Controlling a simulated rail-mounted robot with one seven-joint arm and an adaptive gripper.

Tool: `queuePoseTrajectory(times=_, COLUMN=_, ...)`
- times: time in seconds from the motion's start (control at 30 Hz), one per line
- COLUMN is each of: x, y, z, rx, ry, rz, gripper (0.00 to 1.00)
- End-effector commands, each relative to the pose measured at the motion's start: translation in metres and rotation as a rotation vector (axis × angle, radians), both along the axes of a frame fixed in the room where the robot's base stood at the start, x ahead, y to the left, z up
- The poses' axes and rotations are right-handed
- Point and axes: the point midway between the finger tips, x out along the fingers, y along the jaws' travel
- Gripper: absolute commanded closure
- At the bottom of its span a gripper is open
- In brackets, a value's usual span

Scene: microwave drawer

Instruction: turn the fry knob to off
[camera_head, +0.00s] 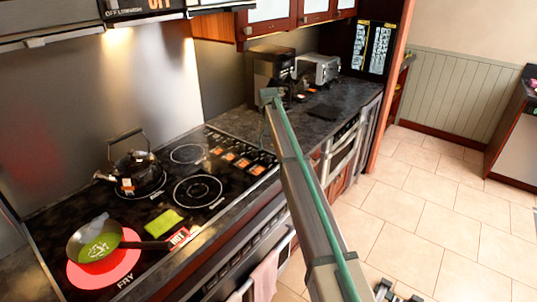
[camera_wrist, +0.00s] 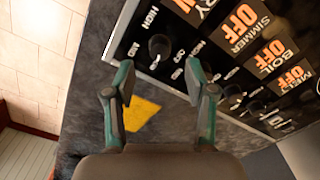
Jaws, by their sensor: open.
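In the wrist view a dark control panel (camera_wrist: 185,45) carries several black knobs beside orange OFF displays. The nearest knob (camera_wrist: 158,45) is by a display whose label is cut off and ends in "RY", with HIGH printed near it. Labels for simmer, boil and melt follow to the right. My gripper (camera_wrist: 160,80) is open and empty, its two fingers on either side of this knob in the picture; no contact is visible. In the head view the panel (camera_head: 240,160) lies at the cooktop's right end, and the frying burner (camera_head: 75,280) glows red, marked FRY and HOT.
A pan (camera_head: 75,245) sits on the red burner with a green sponge (camera_head: 165,222) nearby. A black kettle (camera_head: 135,165) stands behind. A toaster (camera_head: 320,68) is on the back counter. A yellow patch (camera_wrist: 140,113) lies on the counter below my fingers.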

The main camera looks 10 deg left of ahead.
Motion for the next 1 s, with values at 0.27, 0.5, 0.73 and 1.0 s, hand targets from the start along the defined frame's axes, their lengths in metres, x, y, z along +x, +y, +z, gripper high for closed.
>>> queuePoseTrajectory(times=0.27, x=0.0, y=0.0, z=-0.04, rx=0.0, ry=0.001, rz=0.0, gripper=0.45)
queuePoseTrajectory(times=0.5, x=0.0, y=0.0, z=-0.054, rx=0.0, ry=-0.001, rz=0.0, gripper=0.45)
queuePoseTrajectory(times=0.73, x=0.0, y=0.0, z=-0.054, rx=0.0, ry=-0.001, rz=0.0, gripper=0.45)
queuePoseTrajectory(times=1.0, x=0.0, y=0.0, z=-0.054, rx=0.0, ry=-0.001, rz=0.0, gripper=0.88)
